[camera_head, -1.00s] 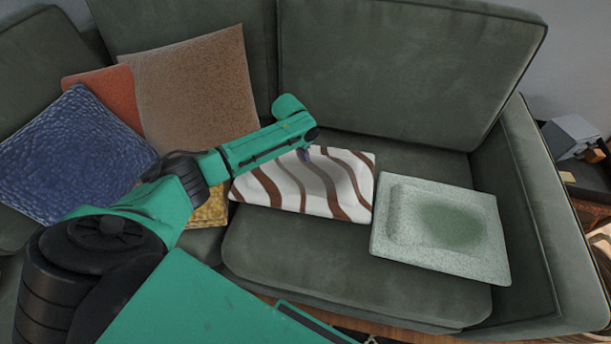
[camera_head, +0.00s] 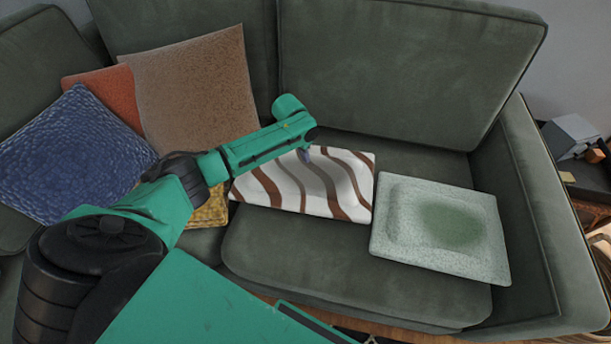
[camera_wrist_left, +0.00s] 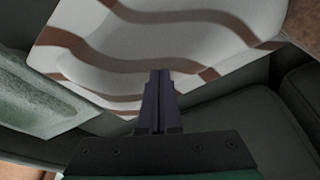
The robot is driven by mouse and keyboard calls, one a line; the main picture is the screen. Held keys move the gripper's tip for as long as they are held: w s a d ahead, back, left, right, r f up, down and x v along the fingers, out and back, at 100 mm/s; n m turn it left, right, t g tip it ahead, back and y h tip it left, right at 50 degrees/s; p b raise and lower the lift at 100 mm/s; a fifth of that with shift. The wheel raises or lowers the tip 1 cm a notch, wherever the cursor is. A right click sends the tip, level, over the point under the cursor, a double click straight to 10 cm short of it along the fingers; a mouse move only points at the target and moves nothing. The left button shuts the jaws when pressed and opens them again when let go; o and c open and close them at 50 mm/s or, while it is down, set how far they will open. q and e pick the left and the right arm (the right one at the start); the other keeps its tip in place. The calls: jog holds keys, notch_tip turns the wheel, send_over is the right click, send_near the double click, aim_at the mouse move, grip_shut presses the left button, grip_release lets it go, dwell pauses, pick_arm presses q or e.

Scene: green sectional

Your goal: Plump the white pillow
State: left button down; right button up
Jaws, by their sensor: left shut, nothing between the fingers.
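The white pillow with wavy brown stripes (camera_head: 350,172) lies on the seat of the green sofa, left of a pale green pillow. It also fills the upper part of the left wrist view (camera_wrist_left: 150,40). My left gripper (camera_head: 306,155) is at the pillow's upper middle, mostly hidden behind my own arm in the head view. In the left wrist view its two fingers (camera_wrist_left: 160,78) are shut together with nothing between them, and their tips overlap the pillow's striped face. I cannot tell if they touch it. My right gripper is not in view.
The pale green speckled pillow (camera_head: 440,228) lies close to the right of the striped one. A blue pillow (camera_head: 70,155), a brown pillow (camera_head: 190,90), an orange pillow (camera_head: 105,92) and a yellow pillow (camera_head: 208,212) are at the left. The front seat cushion (camera_head: 340,265) is clear.

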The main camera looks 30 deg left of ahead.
pick_arm(q)
jog(key=shift+f, duration=0.1)
dwell(0.4)
jog(key=shift+f+b, duration=0.5)
jog(key=shift+f, duration=0.3)
jog(key=shift+s, duration=0.1)
jog(key=shift+r+p, duration=0.8)
jog(key=shift+p, duration=0.35)
jog(key=shift+f, duration=0.2)
jog(key=shift+f+b, duration=0.5)
jog(key=shift+b, duration=0.05)
